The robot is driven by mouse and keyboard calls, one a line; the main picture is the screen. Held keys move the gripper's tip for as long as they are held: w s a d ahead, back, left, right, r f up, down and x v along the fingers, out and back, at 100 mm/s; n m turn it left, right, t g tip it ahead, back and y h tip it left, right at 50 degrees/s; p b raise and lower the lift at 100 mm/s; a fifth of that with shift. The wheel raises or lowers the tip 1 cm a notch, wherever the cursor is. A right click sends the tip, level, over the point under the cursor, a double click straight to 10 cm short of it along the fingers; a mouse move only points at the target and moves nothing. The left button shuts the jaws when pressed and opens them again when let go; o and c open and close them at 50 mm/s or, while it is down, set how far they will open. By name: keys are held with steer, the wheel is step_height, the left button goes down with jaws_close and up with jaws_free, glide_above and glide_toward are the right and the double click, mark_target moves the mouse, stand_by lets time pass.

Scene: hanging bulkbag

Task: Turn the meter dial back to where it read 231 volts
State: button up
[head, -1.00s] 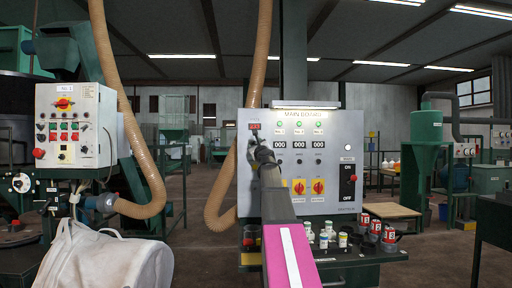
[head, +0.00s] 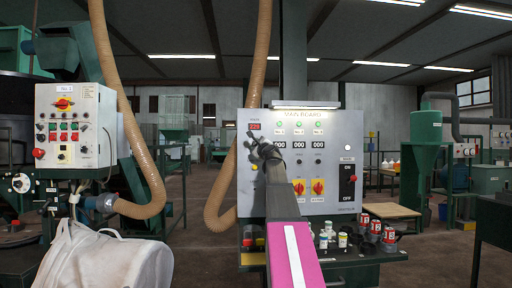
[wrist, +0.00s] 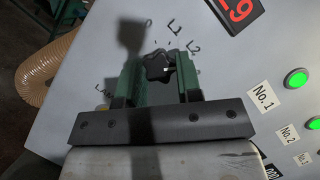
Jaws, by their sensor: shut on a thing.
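The meter dial is a small black lobed knob (wrist: 159,66) on the grey main board (head: 335,190). My gripper (wrist: 158,72) has its two green fingers on either side of the knob and is shut on it. Marks 0, L1 and L2 show around the knob, with another L mark at lower left. The red volt display (head: 254,127) sits just above my gripper (head: 254,140) in the head view. Its digits are too small to read surely there. In the wrist view the display (wrist: 236,10) is cut off, with a 9 as its visible last digit.
Green lamps (wrist: 297,78), black counters (head: 282,145) and red-yellow switches (head: 299,187) lie right of the dial. Red-labelled cans (head: 376,227) and small bottles stand on the ledge below. A tan hose (head: 228,185) hangs left of the board, near a white bag (head: 95,265).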

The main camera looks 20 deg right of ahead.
steer(key=n+g, duration=0.1)
steer(key=n, duration=0.2)
steer(key=n+g, duration=0.1)
steer(key=n, duration=0.3)
steer(key=n+g, duration=0.2)
steer(key=n, duration=0.2)
steer(key=shift+r+y, duration=0.25)
steer(key=shift+y, duration=0.05)
stand_by(0.4)
steer(key=o, duration=0.9)
steer(key=shift+o, duration=0.2)
steer(key=shift+s, duration=0.15)
steer(key=s+d+r, duration=0.1)
steer(key=s, duration=0.9)
steer(key=shift+s+r, duration=0.25)
